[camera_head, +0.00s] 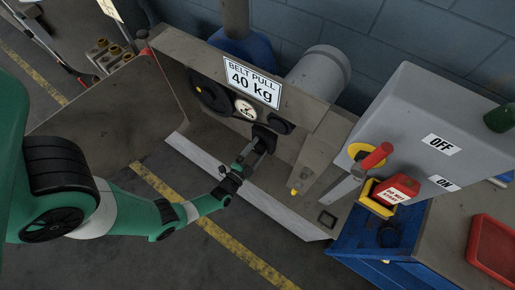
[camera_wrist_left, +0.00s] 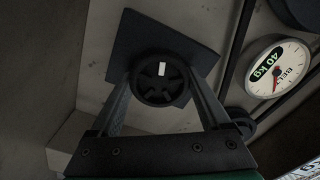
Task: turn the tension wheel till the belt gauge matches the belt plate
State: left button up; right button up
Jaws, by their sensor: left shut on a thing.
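The tension wheel (camera_wrist_left: 150,94) is a dark, spoked disc with a white mark, on a square black plate (camera_wrist_left: 190,45). My left gripper (camera_head: 262,138) is shut on its rim, one finger on each side; it also shows in the left wrist view (camera_wrist_left: 160,88). In the head view the gripper mostly hides the wheel. The belt gauge (camera_head: 246,109) is a round white dial, also in the left wrist view (camera_wrist_left: 288,55), with a green 40 KG patch and a red needle that seems to point away from it. The belt plate (camera_head: 252,84) reads BELT PULL 40 kg.
A grey switch box (camera_head: 412,115) with OFF and ON labels stands right, with a red-handled lever (camera_head: 370,160) and a red lock tag (camera_head: 397,190). A red tray (camera_head: 494,247) is at far right. Black pulleys (camera_head: 208,92) sit beside the gauge.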

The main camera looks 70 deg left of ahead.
dwell(0.4)
pick_arm(q)
jog(key=o, duration=1.2)
jog(key=p+v, duration=0.2)
jog(key=v, duration=0.9)
jog(key=shift+s+d+p, duration=0.2)
jog(key=shift+s+p, duration=0.1)
jog(key=shift+p, duration=0.05)
